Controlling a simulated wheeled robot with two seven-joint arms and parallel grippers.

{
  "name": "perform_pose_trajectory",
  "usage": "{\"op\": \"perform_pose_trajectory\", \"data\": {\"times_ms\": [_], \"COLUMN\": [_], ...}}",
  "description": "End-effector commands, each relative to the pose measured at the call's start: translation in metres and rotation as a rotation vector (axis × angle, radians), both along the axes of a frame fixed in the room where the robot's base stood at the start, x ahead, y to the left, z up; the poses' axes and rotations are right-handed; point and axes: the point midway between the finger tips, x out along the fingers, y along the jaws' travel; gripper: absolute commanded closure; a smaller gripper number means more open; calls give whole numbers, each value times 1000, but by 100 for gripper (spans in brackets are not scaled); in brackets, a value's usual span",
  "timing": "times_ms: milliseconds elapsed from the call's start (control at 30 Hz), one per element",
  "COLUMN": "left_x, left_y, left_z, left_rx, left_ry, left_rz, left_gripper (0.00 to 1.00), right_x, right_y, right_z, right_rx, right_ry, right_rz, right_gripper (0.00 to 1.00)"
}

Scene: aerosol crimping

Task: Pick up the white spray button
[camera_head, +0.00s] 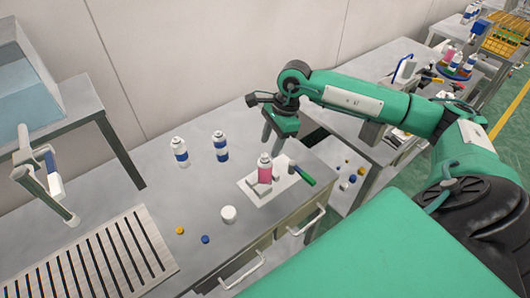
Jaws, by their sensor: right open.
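A white round piece (228,214) lies on the grey worktable, larger than the small yellow cap (180,230) and blue cap (205,239) to its left. Small white, yellow and blue pieces (344,186) also lie on the lower surface at right; I cannot tell for sure which white piece is the spray button. My right gripper (273,141) is open and empty, pointing down above and behind the pink can (265,173). It is apart from the white pieces. My left gripper is not in view.
The pink can stands on a white board (252,194) beside a green-handled tool (305,176). Two white-and-blue cans (180,152) (220,146) stand at the back. A slotted rack (105,256) fills the front left. A grey fixture (45,190) rises at left.

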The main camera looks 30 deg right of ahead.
Motion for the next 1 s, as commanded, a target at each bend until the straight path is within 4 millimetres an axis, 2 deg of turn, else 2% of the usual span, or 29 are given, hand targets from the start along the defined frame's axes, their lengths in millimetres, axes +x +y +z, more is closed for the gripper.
{"op": "perform_pose_trajectory", "data": {"times_ms": [33, 200, 333, 533, 767, 1000], "left_x": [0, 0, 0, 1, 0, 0], "left_y": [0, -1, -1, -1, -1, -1], "left_z": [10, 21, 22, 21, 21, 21], "left_rx": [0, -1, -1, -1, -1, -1], "left_ry": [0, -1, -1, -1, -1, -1], "left_rz": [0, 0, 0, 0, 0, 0], "left_gripper": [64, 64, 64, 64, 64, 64], "right_x": [0, 2, 2, 3, 3, 3], "right_y": [3, 11, 13, 13, 13, 12], "right_z": [0, -22, -30, -31, -31, -31], "right_rx": [1, 1, 0, 0, 0, 0], "right_ry": [3, 2, 0, -1, -1, -1], "right_rz": [0, -1, 0, 0, 0, 0], "right_gripper": [55, 55, 55, 55, 100, 100]}}
